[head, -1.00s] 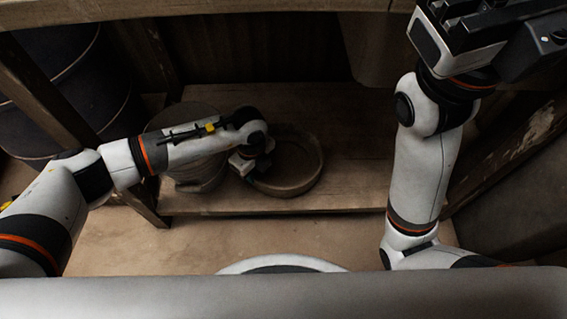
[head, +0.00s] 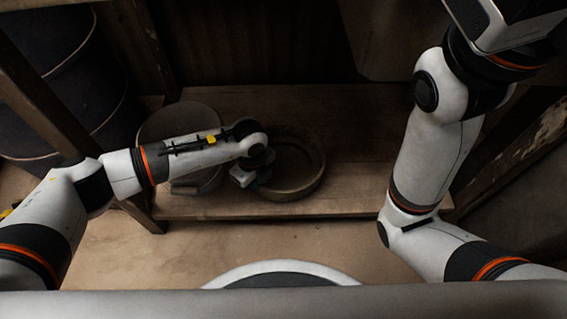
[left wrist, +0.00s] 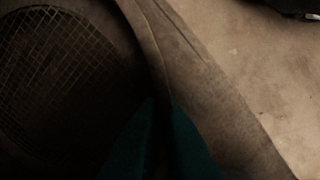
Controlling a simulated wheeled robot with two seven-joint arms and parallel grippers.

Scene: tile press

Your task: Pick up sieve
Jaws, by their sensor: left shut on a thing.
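The sieve (head: 311,187) is a round, brown, shallow ring on the wooden shelf in the head view. Its wire mesh (left wrist: 60,75) fills the left of the left wrist view, with its rim running past the fingers. My left gripper (head: 258,183) reaches the sieve's near left side in the head view. Its teal fingertips (left wrist: 162,125) are shut on the rim in the left wrist view. I cannot tell whether the sieve is clear of the shelf. My right arm rises at the right, and its gripper fingers are outside the frame.
A round lidded pot (head: 180,122) stands left of the sieve, partly behind my left arm. The low wooden shelf (head: 362,170) is bare to the right of the sieve. A dark barrel (head: 60,80) and a wooden post (head: 38,95) are at the left.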

